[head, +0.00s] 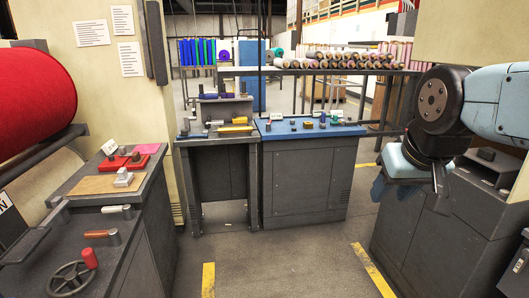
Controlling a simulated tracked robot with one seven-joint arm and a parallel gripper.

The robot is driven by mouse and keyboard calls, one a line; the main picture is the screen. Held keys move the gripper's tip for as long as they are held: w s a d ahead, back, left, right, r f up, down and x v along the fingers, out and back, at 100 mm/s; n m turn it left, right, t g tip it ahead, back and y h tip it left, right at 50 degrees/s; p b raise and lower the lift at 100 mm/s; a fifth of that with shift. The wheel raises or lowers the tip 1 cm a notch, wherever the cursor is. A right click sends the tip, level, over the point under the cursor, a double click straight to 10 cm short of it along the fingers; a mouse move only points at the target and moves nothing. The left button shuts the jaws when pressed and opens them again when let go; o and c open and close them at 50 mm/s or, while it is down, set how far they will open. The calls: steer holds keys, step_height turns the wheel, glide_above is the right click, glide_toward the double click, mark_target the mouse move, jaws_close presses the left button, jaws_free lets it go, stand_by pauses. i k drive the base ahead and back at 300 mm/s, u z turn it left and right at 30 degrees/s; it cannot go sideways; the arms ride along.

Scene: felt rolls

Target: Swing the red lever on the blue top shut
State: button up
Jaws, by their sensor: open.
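The blue top (345,130) is on a grey cabinet (305,185) in the middle distance. Several small fittings stand on it, among them a dark knob, a yellow-orange piece (308,125), a blue-purple cylinder (323,118) and a green piece (335,115). I cannot pick out the red lever for certain at this size, nor tell its position. My gripper (412,192) hangs at the right, well to the right of the blue top and nearer to me. It is open, with nothing visible in it, and touches nothing on the blue top.
A dark grey bench (218,138) adjoins the blue top's left. A left cabinet has red pieces (112,163) and a handwheel (70,279); a red felt roll (35,95) is above. A dark cabinet (430,240) stands below my gripper. The floor (285,265) between is clear.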

mark_target(269, 125)
steer(key=u, duration=0.15)
steer(key=i, duration=3.5)
steer(key=u, duration=0.15)
